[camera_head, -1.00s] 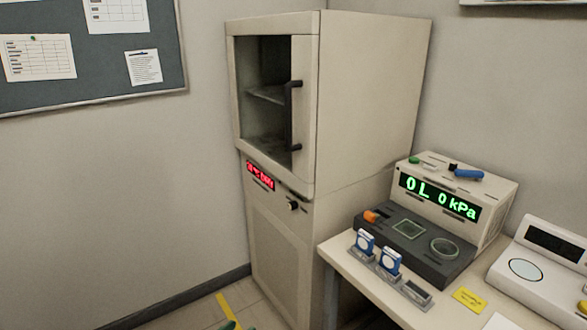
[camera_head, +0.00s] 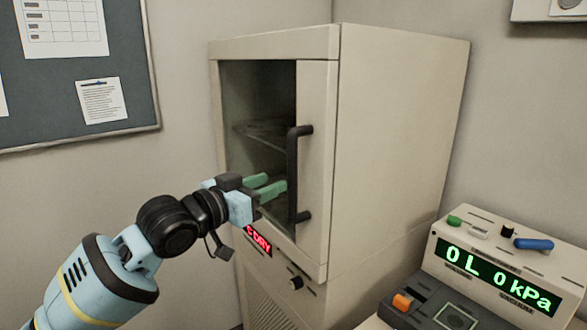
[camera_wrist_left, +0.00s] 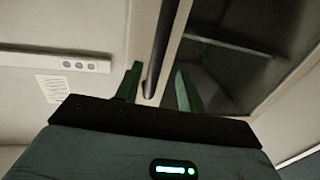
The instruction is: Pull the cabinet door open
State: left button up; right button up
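The beige cabinet (camera_head: 395,130) stands in the corner; its glass door (camera_head: 316,160) looks shut. The dark vertical door handle (camera_head: 292,170) is on the right side of the door. My left gripper (camera_head: 276,182) has its green fingers apart and empty, pointing at the handle from the left, tips close to its lower half. In the left wrist view the handle (camera_wrist_left: 163,45) runs between the two fingers (camera_wrist_left: 157,80), with the glass to the right. Whether the fingers reach around or touch the handle cannot be told. My right gripper is out of view.
A red display (camera_head: 257,241) and a knob (camera_head: 296,283) are on the cabinet below the door. A device with a green readout (camera_head: 497,280) stands at the lower right. A notice board (camera_head: 75,80) hangs on the left wall.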

aim_at(289, 175)
pick_arm(q)
jog(key=shift+x, duration=3.7)
jog(key=shift+s+d+r, duration=0.1)
jog(key=shift+s+d, duration=0.05)
jog(key=shift+c, duration=0.2)
grip_shut()
